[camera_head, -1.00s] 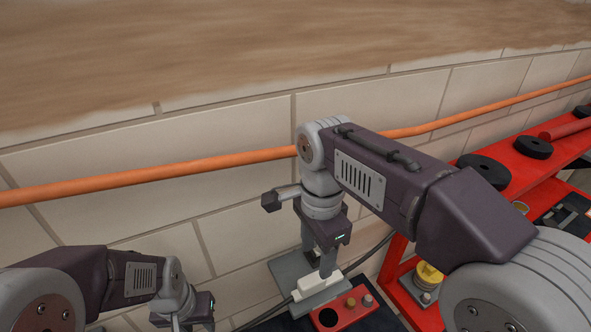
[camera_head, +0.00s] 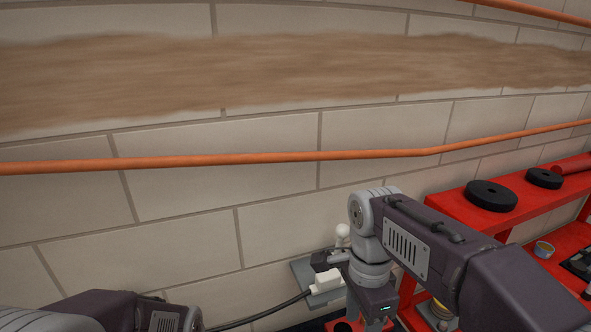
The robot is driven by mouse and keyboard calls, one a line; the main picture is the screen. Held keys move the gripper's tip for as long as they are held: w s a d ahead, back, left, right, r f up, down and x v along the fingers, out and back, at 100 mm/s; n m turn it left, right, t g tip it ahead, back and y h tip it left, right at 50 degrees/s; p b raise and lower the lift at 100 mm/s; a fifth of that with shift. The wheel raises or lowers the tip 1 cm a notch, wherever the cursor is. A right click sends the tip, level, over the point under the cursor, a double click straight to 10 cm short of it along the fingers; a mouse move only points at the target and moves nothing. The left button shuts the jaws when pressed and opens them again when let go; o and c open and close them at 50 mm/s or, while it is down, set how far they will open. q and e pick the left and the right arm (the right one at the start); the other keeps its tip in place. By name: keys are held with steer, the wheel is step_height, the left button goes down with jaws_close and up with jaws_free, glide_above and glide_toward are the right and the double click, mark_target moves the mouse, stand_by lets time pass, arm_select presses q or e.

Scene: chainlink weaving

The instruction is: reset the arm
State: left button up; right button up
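My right arm comes in from the right and bends down at its wrist. My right gripper (camera_head: 374,322) points downward at the bottom edge, where its fingertips are cut off, so its opening is hidden. My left arm shows only as links in the bottom left corner; its gripper is out of the picture. A white plug-like block (camera_head: 326,281) on a black cable (camera_head: 262,313) sits just left of the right gripper, in front of a grey plate (camera_head: 302,272).
A red shelf (camera_head: 450,212) with black discs (camera_head: 492,195) stands on the right, close to my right arm. A yellow-topped part (camera_head: 440,309) is below it.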

steer(key=s+d+f+n+t+b, duration=0.1)
steer(key=d+f+n+b, duration=0.1)
steer(key=f+n, duration=0.5)
steer(key=s+d+f+n+t+b, duration=0.1)
steer(key=d+f+n+b, duration=0.2)
steer(key=f+n, duration=0.5)
step_height(320, 180, down, 8)
steer(key=shift+s+d+r, duration=0.1)
steer(key=shift+s+d, duration=0.25)
steer(key=shift+d, duration=0.1)
stand_by(0.8)
